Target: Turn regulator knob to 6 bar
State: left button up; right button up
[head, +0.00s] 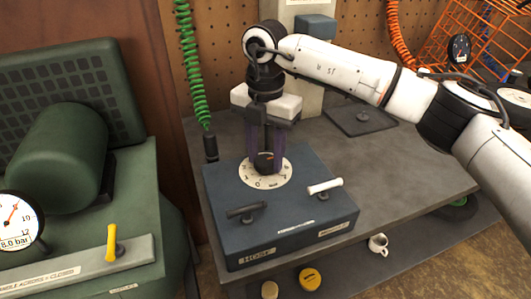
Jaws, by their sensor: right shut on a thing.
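The black regulator knob (265,162) stands on a round cream dial (251,178) with markings around its rim, on top of a dark blue box (290,232). My right gripper (265,153) reaches down from above with its dark purple fingers on either side of the knob and is shut on it. A small orange-red mark shows on the knob. The dial's numbers are too small to read surely. A round white gauge (12,222) at the left edge has a red needle and a label reading 8.0 bar. My left gripper is not in view.
The box also carries a black lever (246,210) and a white-handled lever (325,187). A green coiled hose (190,60) hangs behind it. A yellow lever (111,243) stands on the green compressor (62,150) at left. The grey bench (400,170) is mostly clear to the right.

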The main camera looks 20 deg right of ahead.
aim_at(265, 160)
jog(key=shift+m, duration=1.5)
jog(key=o, duration=1)
notch_tip(265, 160, up, 10)
jog(key=shift+r, duration=0.15)
